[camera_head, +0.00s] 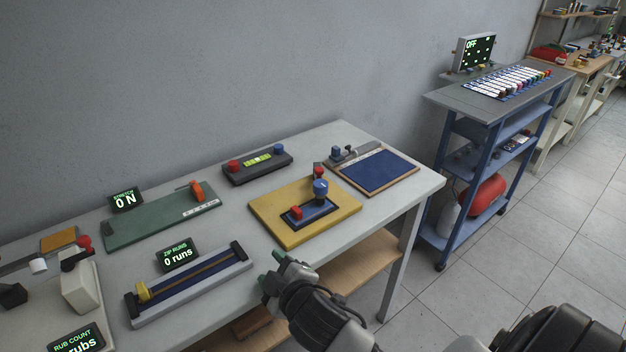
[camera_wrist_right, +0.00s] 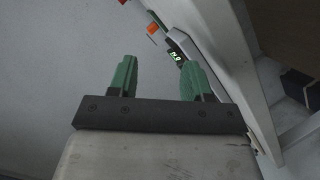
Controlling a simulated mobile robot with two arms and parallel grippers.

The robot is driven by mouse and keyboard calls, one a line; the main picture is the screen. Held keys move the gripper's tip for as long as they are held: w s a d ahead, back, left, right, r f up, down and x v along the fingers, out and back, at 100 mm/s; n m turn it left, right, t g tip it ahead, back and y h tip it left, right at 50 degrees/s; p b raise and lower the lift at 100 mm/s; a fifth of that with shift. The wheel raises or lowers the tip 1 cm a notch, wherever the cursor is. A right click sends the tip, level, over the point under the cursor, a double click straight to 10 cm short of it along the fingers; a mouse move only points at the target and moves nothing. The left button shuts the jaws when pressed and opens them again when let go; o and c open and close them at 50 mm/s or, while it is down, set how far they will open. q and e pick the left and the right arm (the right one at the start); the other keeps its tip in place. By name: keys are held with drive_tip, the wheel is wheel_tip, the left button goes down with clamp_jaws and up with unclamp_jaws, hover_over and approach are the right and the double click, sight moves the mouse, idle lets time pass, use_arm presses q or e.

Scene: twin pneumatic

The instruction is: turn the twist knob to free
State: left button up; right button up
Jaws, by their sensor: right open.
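A yellow board (camera_head: 345,211) lies on the table, carrying a round blue knob (camera_head: 320,187), a red knob (camera_head: 318,171) behind it and a red part (camera_head: 297,212) on a dark blue plate. No label reading "free" is legible, so I cannot tell for sure which is the twist knob. My right gripper (camera_head: 272,271) is at the table's front edge, in front of and apart from the board. In the right wrist view its two green fingers (camera_wrist_right: 158,78) stand wide apart with nothing between them. My left gripper is not in view.
A slide rail (camera_head: 190,285) with a "ZIP RUNS" display lies left of my right gripper. A green board (camera_head: 150,224), a dark box (camera_head: 257,167) with red and blue knobs, and a blue panel (camera_head: 380,172) stand farther back. A blue cart (camera_head: 480,106) stands right, past open floor.

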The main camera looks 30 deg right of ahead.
drive_tip(key=w+a+r+n+t+y, duration=0.1)
drive_tip(key=w+a+r+n+y, duration=0.45)
drive_tip(key=n, duration=0.45)
drive_tip(key=w+a+r+n+t+y, duration=0.1)
drive_tip(key=w+a+r+n+y, duration=0.25)
drive_tip(key=r+n+y, duration=0.45)
drive_tip(key=r+n+g+h, duration=0.2)
drive_tip(key=n+g+h, duration=1.1)
drive_tip(key=n+g, duration=0.6)
hover_over(321, 183)
drive_tip(key=n+t, duration=0.2)
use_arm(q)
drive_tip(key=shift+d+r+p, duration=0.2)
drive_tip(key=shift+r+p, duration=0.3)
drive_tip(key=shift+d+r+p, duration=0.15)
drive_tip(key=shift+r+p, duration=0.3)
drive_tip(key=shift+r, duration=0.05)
use_arm(e)
wheel_tip(321, 183, down, 11)
drive_tip(key=shift+r, duration=0.1)
